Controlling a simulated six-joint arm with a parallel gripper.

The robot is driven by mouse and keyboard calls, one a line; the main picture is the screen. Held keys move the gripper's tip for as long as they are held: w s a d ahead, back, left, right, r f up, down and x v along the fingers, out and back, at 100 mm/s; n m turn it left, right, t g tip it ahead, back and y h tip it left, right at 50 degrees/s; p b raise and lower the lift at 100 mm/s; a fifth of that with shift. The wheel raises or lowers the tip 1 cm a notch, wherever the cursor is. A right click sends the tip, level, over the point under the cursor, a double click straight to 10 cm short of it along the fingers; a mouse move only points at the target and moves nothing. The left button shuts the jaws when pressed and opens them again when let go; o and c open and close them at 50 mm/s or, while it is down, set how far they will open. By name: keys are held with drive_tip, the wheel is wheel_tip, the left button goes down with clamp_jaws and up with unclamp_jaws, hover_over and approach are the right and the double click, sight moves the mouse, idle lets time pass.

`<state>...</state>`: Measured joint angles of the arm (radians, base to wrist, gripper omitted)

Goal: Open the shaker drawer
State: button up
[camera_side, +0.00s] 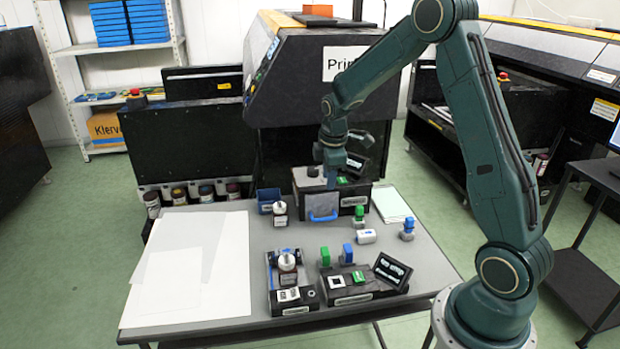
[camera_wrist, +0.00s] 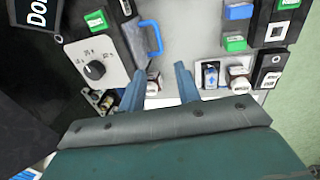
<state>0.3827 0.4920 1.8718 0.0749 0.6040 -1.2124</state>
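The shaker (camera_side: 297,180) is a dark box with a light top at the back middle of the table. Its grey drawer front (camera_side: 322,203) carries a blue handle (camera_side: 323,217) and looks shut. In the wrist view the blue handle (camera_wrist: 157,38) lies just beyond the fingertips, and the shaker's light panel with a black knob (camera_wrist: 95,69) is at left. My gripper (camera_side: 331,180) is above the shaker in the side view, partly hiding its top. In the wrist view my gripper (camera_wrist: 161,68) has its two blue fingers apart with nothing between them. It is apart from the handle.
A blue bin (camera_side: 268,200) and a bottle (camera_side: 280,212) stand left of the drawer. Green and blue stamps (camera_side: 360,215) and a white block (camera_side: 366,236) are at right. A bottle stand (camera_side: 289,285) and black box (camera_side: 350,290) are in front. White sheets (camera_side: 190,265) cover the left.

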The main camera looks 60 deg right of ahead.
sight(325, 218)
drive_tip(key=shift+w+d+f, duration=0.15)
drive_tip(key=shift+d+f, duration=0.2)
drive_tip(key=shift+f, duration=0.3)
drive_tip(key=shift+w+d+f, duration=0.3)
drive_tip(key=shift+f, duration=1.95)
drive_tip(key=shift+w+d+f, duration=0.25)
drive_tip(key=shift+w+f, duration=0.05)
drive_tip(key=shift+f, duration=1.95)
drive_tip(key=shift+w+d+f, duration=0.3)
drive_tip(key=shift+f, duration=1.95)
clamp_jaws()
